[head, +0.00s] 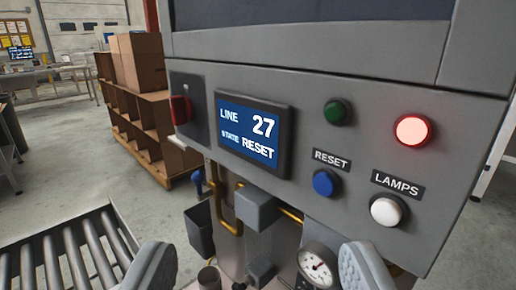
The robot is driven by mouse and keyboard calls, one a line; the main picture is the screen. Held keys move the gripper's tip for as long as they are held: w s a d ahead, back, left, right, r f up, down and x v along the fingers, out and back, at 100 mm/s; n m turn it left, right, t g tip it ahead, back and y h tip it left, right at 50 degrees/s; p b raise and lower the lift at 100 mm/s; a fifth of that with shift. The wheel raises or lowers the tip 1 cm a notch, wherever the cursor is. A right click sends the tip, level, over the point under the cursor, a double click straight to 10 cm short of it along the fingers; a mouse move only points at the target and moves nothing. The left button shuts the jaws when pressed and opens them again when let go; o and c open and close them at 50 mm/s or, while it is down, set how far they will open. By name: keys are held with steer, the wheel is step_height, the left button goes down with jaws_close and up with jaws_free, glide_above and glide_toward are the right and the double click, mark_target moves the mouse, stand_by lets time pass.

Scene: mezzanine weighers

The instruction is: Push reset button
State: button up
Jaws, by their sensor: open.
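The blue reset button (326,183) sits on the grey panel (420,110) under a black label reading RESET (331,160). The display (252,136) on the panel reads LINE 27, STATE RESET. My gripper (258,270) shows at the bottom edge as two grey fingers set wide apart, open and with nothing seen held between them. The fingers appear lower in the picture than the blue button, which is in full view and untouched.
Near the button are a dark green button (337,112), a lit red lamp (412,130), a white button (386,210) labelled LAMPS and a red switch (180,110). Below are a gauge (317,265) and pipes. A roller conveyor (68,255) is at lower left; boxes on a shelf (150,125) stand behind.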

jaws_close()
stand_by(1.4)
